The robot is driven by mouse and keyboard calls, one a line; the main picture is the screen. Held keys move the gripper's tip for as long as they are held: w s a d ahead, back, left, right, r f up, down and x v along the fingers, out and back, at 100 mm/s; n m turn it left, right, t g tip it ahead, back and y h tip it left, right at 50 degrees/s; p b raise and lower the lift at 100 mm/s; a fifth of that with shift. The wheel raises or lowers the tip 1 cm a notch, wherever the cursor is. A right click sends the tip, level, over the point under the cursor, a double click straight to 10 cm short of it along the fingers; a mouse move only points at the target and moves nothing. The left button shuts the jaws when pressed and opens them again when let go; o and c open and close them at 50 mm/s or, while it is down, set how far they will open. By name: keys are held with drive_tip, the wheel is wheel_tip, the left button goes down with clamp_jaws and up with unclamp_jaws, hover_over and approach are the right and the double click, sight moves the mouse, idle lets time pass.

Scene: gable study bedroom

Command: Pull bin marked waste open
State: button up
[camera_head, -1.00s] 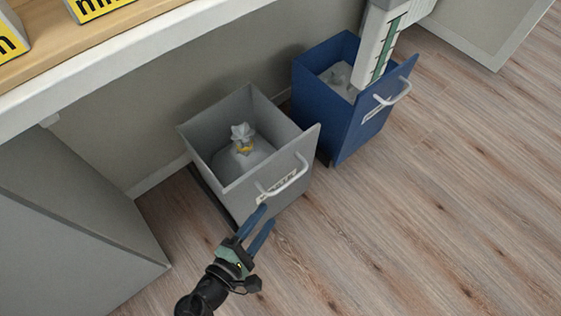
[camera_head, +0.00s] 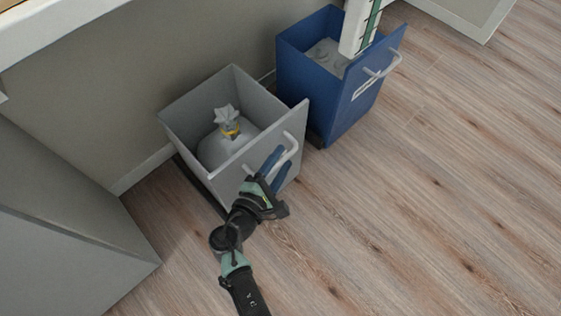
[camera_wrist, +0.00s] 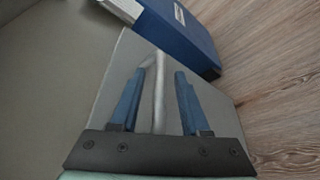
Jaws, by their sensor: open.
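The grey bin (camera_head: 208,168) is pulled out from under the worktop, with a tied grey bag (camera_head: 228,139) inside. Its label was partly readable a second ago and is now hidden by my gripper. Its pale bar handle (camera_head: 293,150) is on the front panel. My gripper (camera_head: 278,163) is in front of that panel, at the handle. In the wrist view my open gripper (camera_wrist: 156,98) has its two blue fingers on either side of the handle (camera_wrist: 158,92), with gaps showing between them and the bar.
A blue bin (camera_head: 338,90) stands pulled out to the right, with a white and green object (camera_head: 360,25) above it. A grey cabinet side (camera_head: 65,240) is at the left. The wooden floor (camera_head: 420,210) is clear at the front and right.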

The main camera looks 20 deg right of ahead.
clamp_jaws()
idle(1.5)
